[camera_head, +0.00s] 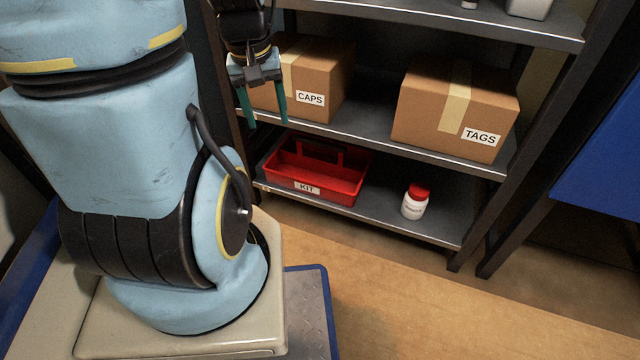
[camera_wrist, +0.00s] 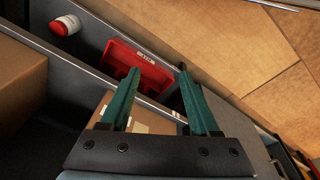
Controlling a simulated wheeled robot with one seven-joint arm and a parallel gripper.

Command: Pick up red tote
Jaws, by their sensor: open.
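The red tote (camera_head: 338,186) sits on the lowest shelf, at its left part. It has a raised handle and a label reading KIT on its front. In the wrist view the red tote (camera_wrist: 152,72) lies beyond the fingertips, partly hidden by the left finger. My gripper (camera_head: 264,122) is open and empty, with two green fingers pointing down. It hangs above and to the left of the tote, in front of the CAPS box. It also shows in the wrist view (camera_wrist: 158,70), with nothing between its fingers.
A white bottle with a red lid (camera_head: 415,203) stands right of the tote. A CAPS box (camera_head: 325,78) and a TAGS box (camera_head: 425,112) sit on the middle shelf (camera_head: 370,128) above. Dark rack posts stand at both sides. The wooden floor (camera_head: 440,310) in front is clear.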

